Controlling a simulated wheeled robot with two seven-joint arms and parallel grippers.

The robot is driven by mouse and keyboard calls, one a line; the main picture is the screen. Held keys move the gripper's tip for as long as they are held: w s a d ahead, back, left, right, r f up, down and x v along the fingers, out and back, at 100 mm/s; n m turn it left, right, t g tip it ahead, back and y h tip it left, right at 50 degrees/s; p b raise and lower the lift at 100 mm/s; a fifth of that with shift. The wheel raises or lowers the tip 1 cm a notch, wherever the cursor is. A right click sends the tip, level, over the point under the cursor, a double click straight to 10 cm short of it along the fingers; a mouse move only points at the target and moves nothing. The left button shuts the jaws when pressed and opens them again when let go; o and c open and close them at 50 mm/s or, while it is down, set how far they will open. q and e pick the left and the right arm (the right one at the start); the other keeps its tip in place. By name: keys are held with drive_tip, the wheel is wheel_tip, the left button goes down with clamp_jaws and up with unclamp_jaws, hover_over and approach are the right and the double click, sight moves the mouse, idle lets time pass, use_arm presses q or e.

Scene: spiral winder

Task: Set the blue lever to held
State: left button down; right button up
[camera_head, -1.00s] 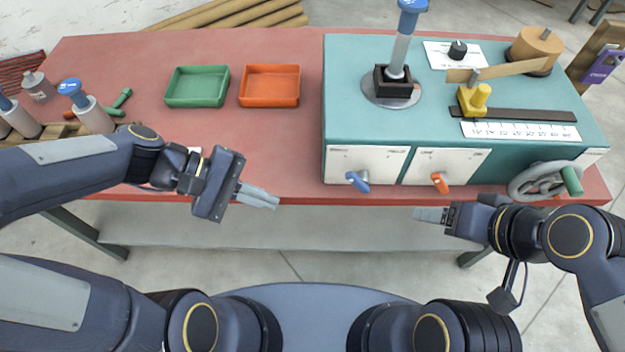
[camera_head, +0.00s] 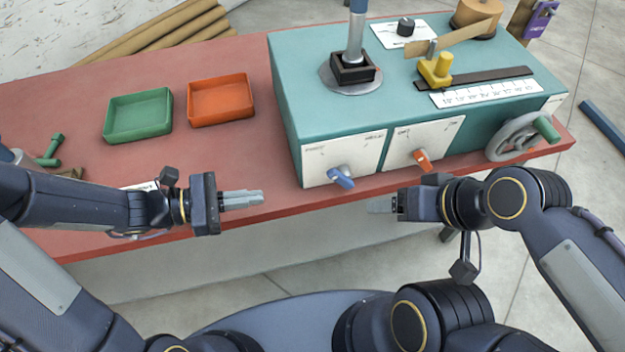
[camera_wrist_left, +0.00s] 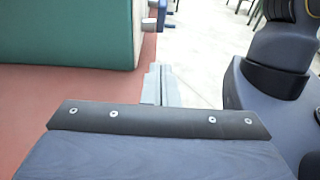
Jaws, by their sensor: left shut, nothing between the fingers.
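The blue lever (camera_head: 341,177) sits on the left white panel (camera_head: 318,171) on the front of the teal machine (camera_head: 292,118). Its handle slants down to the right in the head view. The panel has small labels at its upper left and upper right, too small to read surely. My left gripper (camera_head: 256,198) is shut and empty, left of the lever and apart from it, over the table's front edge. Its fingers (camera_wrist_left: 158,85) also show in the left wrist view, with a blue part, probably the lever (camera_wrist_left: 157,14), beyond them. My right gripper (camera_head: 382,205) is right of and below the lever; its jaw state is unclear.
An orange lever (camera_head: 422,160) sits on the right panel, with a handwheel (camera_head: 515,137) further right. A green tray (camera_head: 138,117) and an orange tray (camera_head: 220,100) lie on the red table (camera_head: 75,100). The tabletop between trays and machine is clear.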

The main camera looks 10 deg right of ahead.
sight(327, 174)
use_arm(q)
drive_tip(key=shift+w+d+r+p, duration=0.1)
drive_tip(key=shift+d+r+p, duration=0.1)
drive_tip(key=shift+d, duration=3.05)
drive_tip(key=shift+w+d+r+p, duration=0.1)
drive_tip(key=shift+d+p, duration=0.05)
drive_tip(key=shift+d, duration=3.1)
drive_tip(key=d+r+y+p, duration=0.1)
drive_tip(key=p, duration=0.1)
drive_tip(key=r+y+p, duration=0.1)
drive_tip(key=y+p, duration=0.1)
drive_tip(key=shift+d+r+p, duration=0.2)
drive_tip(key=shift+d+p, duration=0.1)
drive_tip(key=shift+d, duration=0.1)
drive_tip(key=shift+a, duration=0.1)
